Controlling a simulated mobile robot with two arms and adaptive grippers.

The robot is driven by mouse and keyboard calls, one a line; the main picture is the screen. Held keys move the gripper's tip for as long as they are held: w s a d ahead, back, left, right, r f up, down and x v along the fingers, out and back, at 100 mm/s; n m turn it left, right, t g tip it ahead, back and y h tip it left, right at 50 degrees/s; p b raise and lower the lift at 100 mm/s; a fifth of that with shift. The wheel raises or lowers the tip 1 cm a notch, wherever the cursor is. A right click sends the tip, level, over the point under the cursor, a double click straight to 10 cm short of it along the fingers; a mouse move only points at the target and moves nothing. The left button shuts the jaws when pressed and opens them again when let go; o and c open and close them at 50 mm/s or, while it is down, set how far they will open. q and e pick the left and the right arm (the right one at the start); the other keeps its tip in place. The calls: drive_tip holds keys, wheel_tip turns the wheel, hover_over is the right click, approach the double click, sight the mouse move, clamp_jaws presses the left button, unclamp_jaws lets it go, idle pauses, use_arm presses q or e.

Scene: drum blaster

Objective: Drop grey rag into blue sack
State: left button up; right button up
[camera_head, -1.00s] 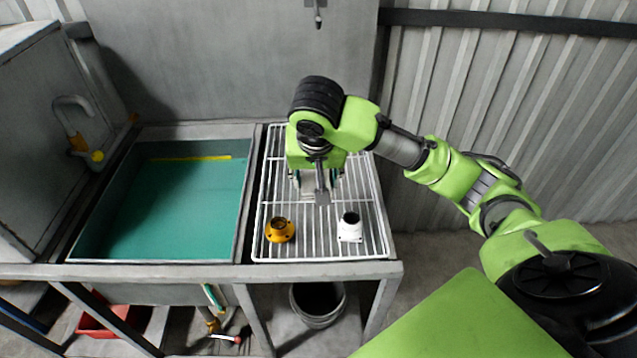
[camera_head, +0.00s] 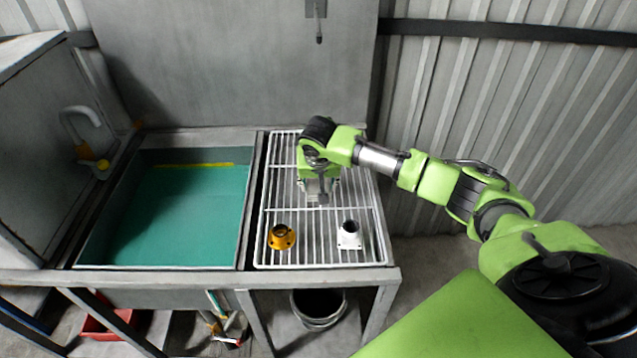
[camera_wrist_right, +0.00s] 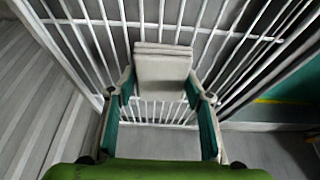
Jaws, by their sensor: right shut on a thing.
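The grey rag (camera_wrist_right: 163,72) is a pale, folded, layered block in the right wrist view. It lies between the fingers of my right gripper (camera_wrist_right: 160,90), which is shut on it. In the head view my right gripper (camera_head: 320,188) points down at the middle of the white wire rack (camera_head: 284,208), and the rag is mostly hidden by it. I cannot tell whether the rag touches the rack bars. The blue sack is not visible in either view. My left gripper is not in view.
An orange flanged part (camera_head: 281,237) and a white flanged part (camera_head: 349,236) stand on the rack's front. A sink (camera_head: 170,215) with a teal basin is to the left. A dark bucket (camera_head: 318,305) stands under the table. A corrugated wall (camera_head: 500,110) is behind my right arm.

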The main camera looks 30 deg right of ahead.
drive_tip(key=shift+f, duration=0.4)
drive_tip(key=shift+f, duration=0.1)
drive_tip(key=o, duration=1)
